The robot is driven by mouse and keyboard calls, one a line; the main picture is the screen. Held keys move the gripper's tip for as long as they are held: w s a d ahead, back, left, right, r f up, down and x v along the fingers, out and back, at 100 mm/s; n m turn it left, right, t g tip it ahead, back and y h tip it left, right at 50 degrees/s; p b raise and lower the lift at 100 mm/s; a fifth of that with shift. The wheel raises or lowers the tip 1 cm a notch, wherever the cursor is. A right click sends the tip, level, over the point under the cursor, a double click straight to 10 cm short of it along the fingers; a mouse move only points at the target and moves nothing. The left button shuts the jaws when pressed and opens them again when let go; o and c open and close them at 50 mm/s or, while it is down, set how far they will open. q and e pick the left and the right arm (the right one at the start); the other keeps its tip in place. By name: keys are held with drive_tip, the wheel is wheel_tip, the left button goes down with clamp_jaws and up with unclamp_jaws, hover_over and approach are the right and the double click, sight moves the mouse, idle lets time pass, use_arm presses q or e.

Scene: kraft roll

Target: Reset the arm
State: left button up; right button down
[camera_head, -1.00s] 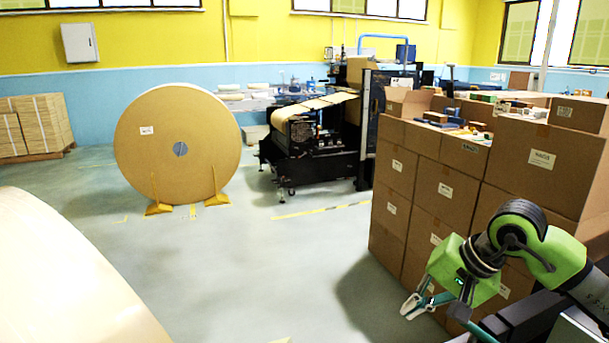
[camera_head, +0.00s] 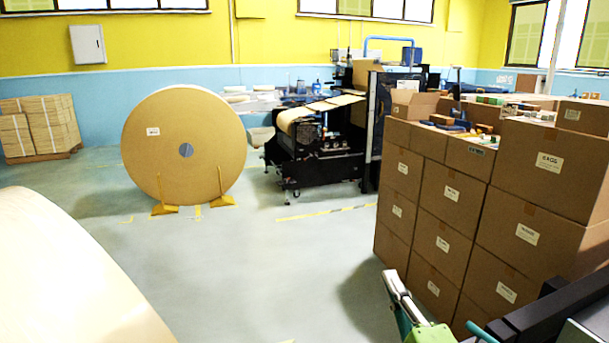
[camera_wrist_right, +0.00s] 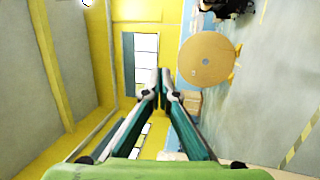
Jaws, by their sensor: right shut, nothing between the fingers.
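My right gripper (camera_head: 392,283) shows at the bottom of the head view, pointing up, in front of the stacked cartons. In the right wrist view my right gripper (camera_wrist_right: 161,82) has its two fingers brought together at the tips, with nothing held between them. Most of my right arm is out of the head view. My left gripper is not in view.
Stacked cartons (camera_head: 448,195) stand at the right, close to my right gripper. A large kraft roll (camera_head: 185,120) stands on yellow chocks, with a dark machine (camera_head: 315,150) beside it. A pale rounded surface (camera_head: 70,285) fills the lower left. The middle floor (camera_head: 260,260) is clear.

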drive_tip(key=s+d+f+m+g+h, duration=0.1)
drive_tip(key=s+d+f+m+g, duration=0.2)
drive_tip(key=f, duration=0.5)
drive_tip(key=s+d+f+m+g+h, duration=0.1)
drive_tip(key=s+f+m+g+h, duration=0.15)
drive_tip(key=s+f+m, duration=0.35)
drive_tip(key=s+d+f+m+g+h, duration=0.1)
drive_tip(key=s+d+f+m+g, duration=0.2)
drive_tip(key=f, duration=0.6)
drive_tip(key=s+a+f+m+g+y, duration=0.1)
drive_tip(key=s+f+m+g, duration=0.3)
drive_tip(key=s, duration=0.5)
drive_tip(key=s+a+f+m+g+y, duration=0.1)
drive_tip(key=s+a+f+g, duration=0.1)
drive_tip(key=s+f+g, duration=0.5)
wheel_tip(320, 180, down, 23)
drive_tip(key=s+t, duration=0.2)
drive_tip(key=s+d+f+g, duration=0.1)
drive_tip(key=s+d+f, duration=0.1)
drive_tip(key=s+f, duration=0.7)
drive_tip(key=s+d+f, duration=0.1)
drive_tip(key=s+f, duration=0.8)
drive_tip(key=shift+d+f+g+h, duration=0.15)
drive_tip(key=shift+d+g+h, duration=0.2)
drive_tip(key=shift+d, duration=0.05)
